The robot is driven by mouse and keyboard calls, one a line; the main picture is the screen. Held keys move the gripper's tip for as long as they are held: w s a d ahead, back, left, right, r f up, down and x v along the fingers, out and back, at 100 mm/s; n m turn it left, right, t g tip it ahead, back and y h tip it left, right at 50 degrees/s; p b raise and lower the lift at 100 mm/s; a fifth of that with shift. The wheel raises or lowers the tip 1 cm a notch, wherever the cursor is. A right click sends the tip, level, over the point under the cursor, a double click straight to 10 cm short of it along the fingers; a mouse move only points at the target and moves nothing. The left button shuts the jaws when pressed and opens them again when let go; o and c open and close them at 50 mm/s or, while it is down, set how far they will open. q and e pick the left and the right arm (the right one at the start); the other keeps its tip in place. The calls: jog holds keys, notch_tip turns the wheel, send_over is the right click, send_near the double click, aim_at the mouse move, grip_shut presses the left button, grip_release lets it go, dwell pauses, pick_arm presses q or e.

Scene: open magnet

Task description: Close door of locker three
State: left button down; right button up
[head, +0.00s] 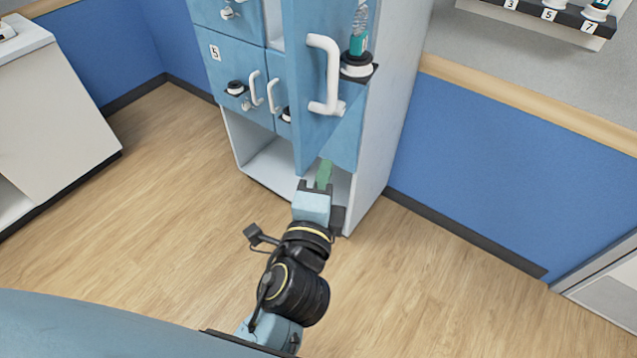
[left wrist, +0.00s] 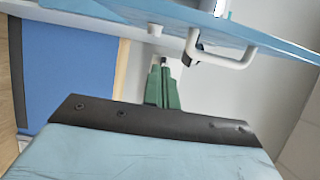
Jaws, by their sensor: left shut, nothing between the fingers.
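A light blue locker door (head: 303,95) stands open, swung out from the cabinet. It has a white handle (head: 324,75) and a dark round lock fitting with a teal item (head: 357,45) on it. Its number is not readable, so I cannot tell that it is locker three. My left gripper (head: 324,174), with green fingers, is shut and empty, near the door's lower edge. In the left wrist view the shut fingers (left wrist: 163,82) are just below the door (left wrist: 125,18) and left of its handle (left wrist: 225,60); contact is not clear. My right gripper is not in view.
The grey-white cabinet (head: 375,120) has an open bottom space and a shut door marked 5 (head: 232,75) with a handle. A white cabinet (head: 50,115) stands at the left. A blue wall panel (head: 500,165) is at the right. The wooden floor (head: 160,230) is clear.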

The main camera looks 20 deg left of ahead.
aim_at(308, 148)
pick_arm(q)
jog(key=w+a+p, duration=0.1)
jog(key=w+a, duration=0.1)
jog(key=w+a+p, duration=0.1)
jog(key=w+a, duration=0.1)
jog(key=w, duration=0.1)
jog(key=shift+w+a, duration=0.15)
jog(key=shift+w, duration=0.15)
